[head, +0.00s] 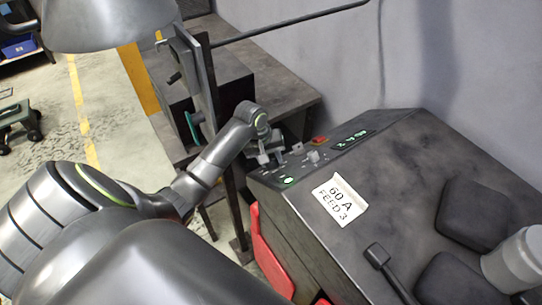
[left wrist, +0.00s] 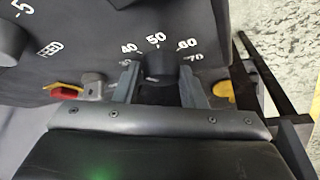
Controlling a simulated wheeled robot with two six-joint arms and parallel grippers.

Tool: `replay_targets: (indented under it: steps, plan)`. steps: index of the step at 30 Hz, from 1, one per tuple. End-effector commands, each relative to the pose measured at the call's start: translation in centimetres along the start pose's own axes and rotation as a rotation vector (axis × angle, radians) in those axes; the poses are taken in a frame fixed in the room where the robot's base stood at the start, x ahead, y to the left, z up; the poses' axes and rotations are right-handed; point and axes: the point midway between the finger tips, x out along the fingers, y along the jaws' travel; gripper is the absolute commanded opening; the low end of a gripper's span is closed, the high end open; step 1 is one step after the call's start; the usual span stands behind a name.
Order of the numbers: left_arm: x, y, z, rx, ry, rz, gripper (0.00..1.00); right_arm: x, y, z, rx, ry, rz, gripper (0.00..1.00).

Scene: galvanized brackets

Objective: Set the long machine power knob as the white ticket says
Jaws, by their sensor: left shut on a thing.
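The white ticket (head: 340,200) lies on the dark machine top and reads "60 A FEED 3". My left gripper (head: 268,154) is at the machine's control panel in the head view. In the left wrist view, my left gripper (left wrist: 158,82) is shut on a dark round knob (left wrist: 158,62), one finger on each side. Printed numbers 40, 50, 60 and 70 arc around this knob, with 50 straight above it. I cannot make out the knob's pointer mark. In the head view the gripper hides most of the knob. My right gripper is not in view.
A second dark knob (left wrist: 10,38) marked FEED is at the left of the wrist view. A red button (head: 320,140) and a green-lit display (head: 350,139) are on the panel. A dark lever-like bar (head: 388,270) lies over the machine's front. A dark post stands left of the gripper.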

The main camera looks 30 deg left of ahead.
Motion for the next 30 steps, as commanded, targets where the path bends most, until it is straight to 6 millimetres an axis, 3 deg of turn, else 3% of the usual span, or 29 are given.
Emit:
replay_targets:
  steps: [15,30]
  plan:
    - [0.09,-0.64,-0.04,0.322,0.038,0.237,0.14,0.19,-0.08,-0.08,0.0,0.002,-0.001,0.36]
    - [0.08,-0.7,-0.06,0.433,0.05,0.321,0.14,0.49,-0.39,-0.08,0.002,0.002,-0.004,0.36]
